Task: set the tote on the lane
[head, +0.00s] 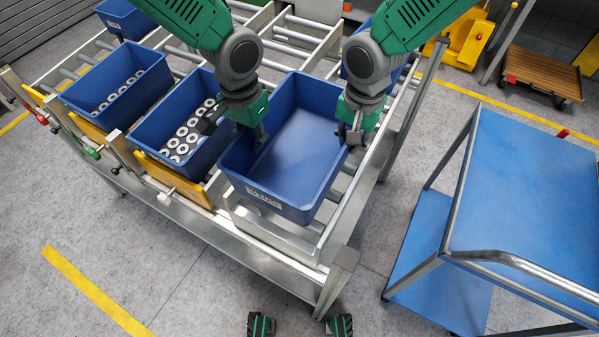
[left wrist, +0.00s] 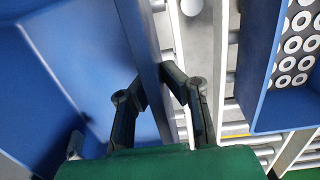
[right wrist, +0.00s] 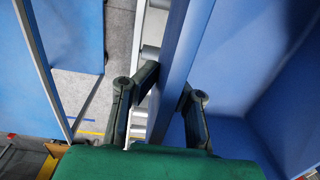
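The blue tote (head: 285,180) is empty, with a white label on its near wall. It is over the rightmost roller lane (head: 345,200), near the lane's front end; I cannot tell whether its base touches the rollers. My left gripper (head: 238,132) straddles the tote's left wall, and the left wrist view shows its fingers (left wrist: 158,85) closed against both faces of that wall. My right gripper (head: 350,137) straddles the right wall; the right wrist view shows its fingers (right wrist: 168,85) pinching it. The tote's underside is hidden.
Two blue totes with grey rings, one in the middle lane (head: 180,130) and one further left (head: 115,85), stand behind yellow stops. Another blue tote (head: 357,65) is behind my right arm. A blue cart (head: 525,190) stands to the right, with open floor between.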

